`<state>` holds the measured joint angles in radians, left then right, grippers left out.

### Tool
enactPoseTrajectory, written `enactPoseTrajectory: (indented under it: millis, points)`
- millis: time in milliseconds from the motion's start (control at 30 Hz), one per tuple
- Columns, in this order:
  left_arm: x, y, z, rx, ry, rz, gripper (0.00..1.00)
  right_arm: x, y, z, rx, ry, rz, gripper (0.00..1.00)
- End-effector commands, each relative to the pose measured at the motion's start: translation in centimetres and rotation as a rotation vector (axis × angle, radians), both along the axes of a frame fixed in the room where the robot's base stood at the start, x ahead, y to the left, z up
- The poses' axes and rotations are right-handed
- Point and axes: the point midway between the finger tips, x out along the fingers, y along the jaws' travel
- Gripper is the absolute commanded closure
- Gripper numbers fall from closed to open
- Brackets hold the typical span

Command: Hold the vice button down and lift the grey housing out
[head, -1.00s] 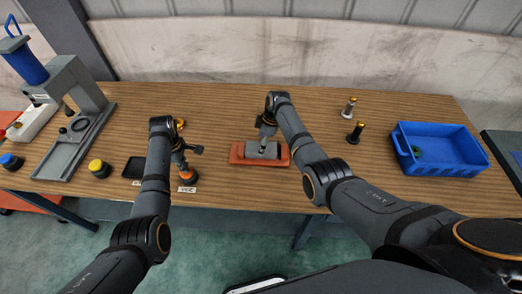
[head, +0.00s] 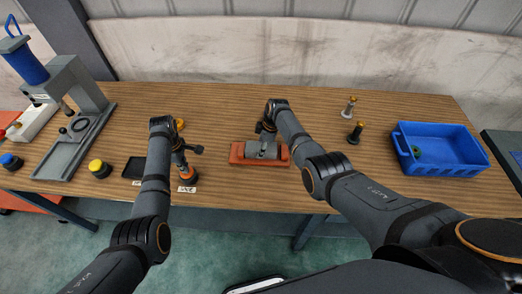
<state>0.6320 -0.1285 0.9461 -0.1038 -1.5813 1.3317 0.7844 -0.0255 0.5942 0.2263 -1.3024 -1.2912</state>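The grey housing (head: 254,152) lies in the orange vice (head: 238,158) near the front middle of the table. My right gripper (head: 264,149) is down at the housing. Its fingers overlap the housing, and I cannot tell whether they grip it. The orange vice button (head: 188,179) stands left of the vice, behind a small white label (head: 187,189). My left gripper (head: 184,165) points down at the button and partly hides it. Its fingertips are too small and dark to show whether they are shut, or whether the button is pressed.
A blue bin (head: 462,166) with a small green part stands at the right. A grey press (head: 75,95), a yellow button (head: 98,168) and a black tray (head: 134,168) are at the left.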

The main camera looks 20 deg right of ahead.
Motion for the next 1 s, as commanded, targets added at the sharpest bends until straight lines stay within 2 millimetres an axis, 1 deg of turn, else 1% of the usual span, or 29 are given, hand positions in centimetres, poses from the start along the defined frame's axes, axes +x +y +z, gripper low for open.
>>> enactPoseTrajectory:
  millis: [33, 100, 133, 300, 467, 1000]
  points:
    - [-0.3, 0.0, -0.4, -0.001, 0.010, -0.001, 1.00, 0.0, 0.0, -0.1, 0.000, 0.000, 0.000, 0.61]
    - [-0.3, 0.0, -0.4, -0.001, 0.010, -0.001, 1.00, 0.0, 0.0, -0.1, 0.000, 0.000, 0.000, 0.71]
    - [-0.3, 0.0, -0.4, -0.001, 0.010, -0.001, 1.00, 0.0, 0.0, -0.1, 0.000, 0.000, 0.000, 0.71]
    - [-0.3, 0.0, -0.4, -0.001, 0.010, -0.001, 1.00, 0.0, 0.0, -0.1, 0.000, 0.000, 0.000, 0.71]
    - [-0.3, -0.1, -0.4, -0.001, 0.010, -0.001, 1.00, 0.1, 0.0, 0.4, 0.000, -0.002, 0.000, 0.71]
    - [-0.3, 0.0, -0.3, -0.001, 0.009, -0.001, 1.00, 0.1, 0.0, 4.2, 0.001, -0.003, -0.001, 0.71]
